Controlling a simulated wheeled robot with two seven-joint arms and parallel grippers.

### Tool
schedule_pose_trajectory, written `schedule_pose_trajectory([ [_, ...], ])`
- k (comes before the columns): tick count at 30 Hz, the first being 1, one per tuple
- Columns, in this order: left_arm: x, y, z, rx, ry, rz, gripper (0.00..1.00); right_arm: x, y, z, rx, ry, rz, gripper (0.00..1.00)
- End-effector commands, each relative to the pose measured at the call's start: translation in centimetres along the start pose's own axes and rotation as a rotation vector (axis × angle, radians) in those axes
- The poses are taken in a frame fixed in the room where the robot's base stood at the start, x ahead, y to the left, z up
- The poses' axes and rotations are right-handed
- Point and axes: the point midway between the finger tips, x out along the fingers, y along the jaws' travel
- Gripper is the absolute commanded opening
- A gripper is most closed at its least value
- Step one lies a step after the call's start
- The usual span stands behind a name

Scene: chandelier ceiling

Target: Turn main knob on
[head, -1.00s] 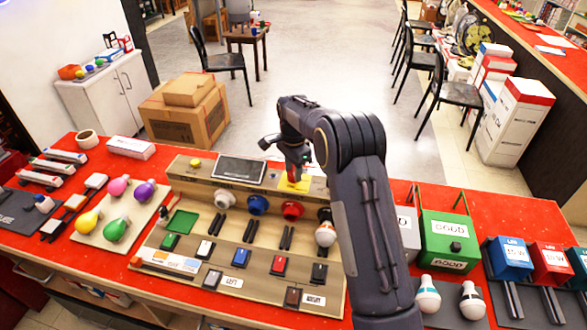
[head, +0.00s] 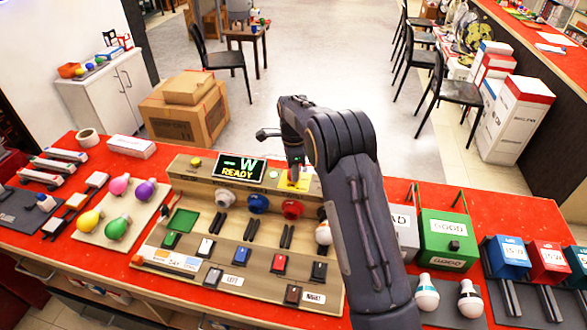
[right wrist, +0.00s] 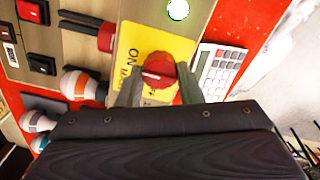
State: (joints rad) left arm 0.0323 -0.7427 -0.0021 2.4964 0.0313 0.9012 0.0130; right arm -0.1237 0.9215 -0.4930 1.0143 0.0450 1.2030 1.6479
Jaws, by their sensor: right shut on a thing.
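The main knob is red and sits on a yellow plate marked "ON"; in the right wrist view the knob (right wrist: 158,70) is between the two fingers of my right gripper (right wrist: 160,82), which is shut on it. In the head view the yellow plate (head: 303,181) is at the panel's top right, and my right gripper (head: 294,176) reaches down to it, hiding most of the knob. The display (head: 240,168) left of the plate is lit and reads "-W READY". My left gripper is not in view.
The wooden panel (head: 150,257) on the red table holds sockets and several switches. Coloured bulbs (head: 117,228) lie to the left. A green box (head: 447,232) stands to the right. In the right wrist view a calculator (right wrist: 216,70) lies close to the knob and a round lamp (right wrist: 178,9) glows.

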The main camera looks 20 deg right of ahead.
Motion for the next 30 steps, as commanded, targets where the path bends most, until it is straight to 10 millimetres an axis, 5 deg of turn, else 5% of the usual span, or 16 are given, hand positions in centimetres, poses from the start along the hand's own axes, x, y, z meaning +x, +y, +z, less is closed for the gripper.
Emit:
schedule_pose_trajectory([
  [7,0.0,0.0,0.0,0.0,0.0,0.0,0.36,0.0,0.0,0.0,0.002,0.0,0.0,0.1],
  [8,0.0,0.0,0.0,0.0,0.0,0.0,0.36,0.0,0.0,0.0,0.002,0.0,0.0,0.37],
  [12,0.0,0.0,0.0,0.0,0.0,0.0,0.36,0.0,0.0,0.0,0.001,0.0,0.0,0.54],
  [22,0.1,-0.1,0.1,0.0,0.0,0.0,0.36,-0.4,-0.1,0.0,0.0,-0.001,-0.002,0.54],
  [30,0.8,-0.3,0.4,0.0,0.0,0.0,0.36,-4.6,-0.1,0.0,0.0,-0.001,-0.005,0.54],
])
